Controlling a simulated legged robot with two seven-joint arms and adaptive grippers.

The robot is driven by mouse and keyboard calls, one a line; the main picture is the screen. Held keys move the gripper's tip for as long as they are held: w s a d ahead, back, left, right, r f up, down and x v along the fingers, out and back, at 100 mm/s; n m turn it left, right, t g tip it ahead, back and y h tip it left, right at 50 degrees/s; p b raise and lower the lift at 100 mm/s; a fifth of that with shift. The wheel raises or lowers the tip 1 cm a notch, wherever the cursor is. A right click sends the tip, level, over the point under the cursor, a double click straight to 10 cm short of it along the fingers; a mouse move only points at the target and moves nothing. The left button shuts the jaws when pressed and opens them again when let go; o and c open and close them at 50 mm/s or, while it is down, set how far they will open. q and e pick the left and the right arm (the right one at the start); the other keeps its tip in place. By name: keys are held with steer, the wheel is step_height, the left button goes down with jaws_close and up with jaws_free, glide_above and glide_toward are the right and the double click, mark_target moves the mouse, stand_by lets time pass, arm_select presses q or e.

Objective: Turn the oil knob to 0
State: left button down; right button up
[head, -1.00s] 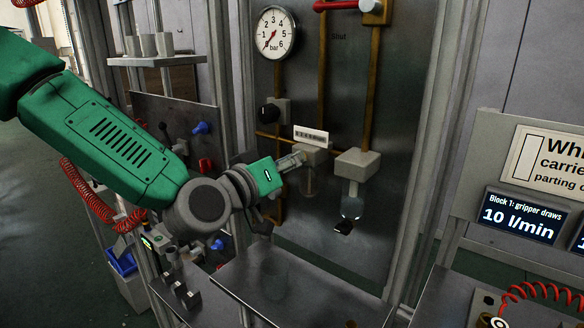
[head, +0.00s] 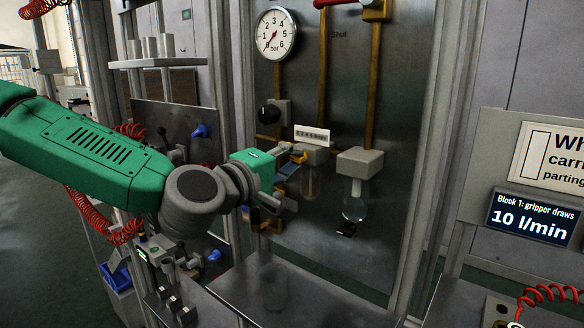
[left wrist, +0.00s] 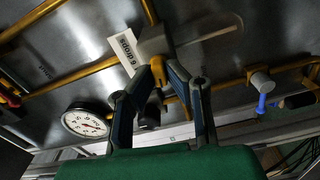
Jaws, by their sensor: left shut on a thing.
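The oil knob is a small yellow-orange part (head: 298,157) on the left of a grey block (head: 313,156) with a clear bowl (head: 311,181) below. A white scale label (head: 312,135) stands above the block; its figures are too small to read surely. My left gripper (head: 287,161) reaches in from the left and is shut on the knob. In the left wrist view the fingertips (left wrist: 168,72) close around the yellow knob (left wrist: 157,72), with the label (left wrist: 126,45) beside it. The knob's pointer setting cannot be told. My right gripper is not in view.
A pressure gauge (head: 276,34) and a black knob (head: 268,113) are up left on the same panel. A second grey block (head: 359,162) with a clear bowl is close on the right. A metal shelf (head: 330,299) lies below.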

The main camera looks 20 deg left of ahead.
arm_select(q)
steer(key=shift+w+a+n+b, duration=0.2)
steer(key=shift+n+b, duration=0.1)
steer(key=shift+n, duration=0.8)
steer(key=c, duration=1.5)
jaws_free()
steer(key=shift+w+f, duration=0.15)
steer(key=shift+w, duration=0.05)
steer(key=shift+s+a, duration=0.1)
steer(key=shift+s, duration=0.25)
steer(key=v, duration=0.6)
steer(key=shift+s+a, duration=0.25)
steer(key=shift+s, duration=0.1)
steer(key=shift+d+f, duration=0.1)
steer(key=shift+f, duration=0.05)
